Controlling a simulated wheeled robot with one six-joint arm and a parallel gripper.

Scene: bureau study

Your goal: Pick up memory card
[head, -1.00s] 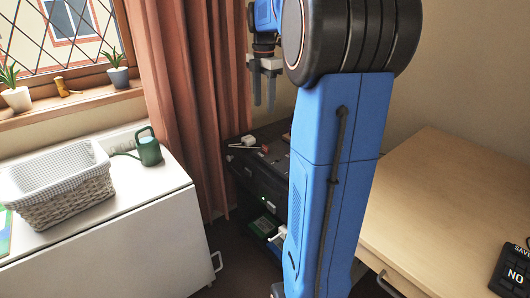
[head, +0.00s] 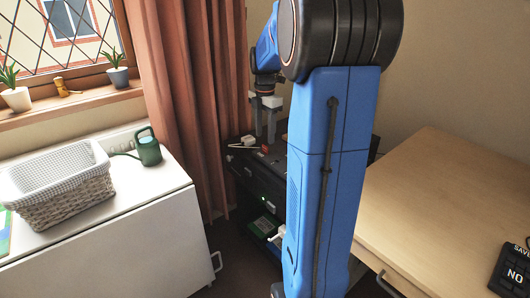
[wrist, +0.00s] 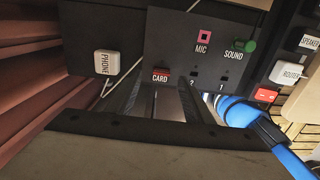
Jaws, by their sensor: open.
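The memory card looks like a small red piece (wrist: 161,71) standing at the slot marked CARD on a dark panel (wrist: 215,60) in the wrist view. In the head view a small red spot (head: 265,148) shows on the dark unit's top, just below my gripper. My gripper (head: 265,136) is open and points down. In the wrist view its two fingers (wrist: 157,92) reach toward the card, one on each side of it in the picture. I see no contact; the card's lower part is hidden in the slot.
A white PHONE plug (wrist: 105,63) with a cable is left of the card. ROUTER (wrist: 290,72) and a red switch (wrist: 266,95) are at the right, near a blue part. A curtain (head: 185,100) hangs close by; a white cabinet (head: 120,225) and wooden desk (head: 440,190) flank the unit.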

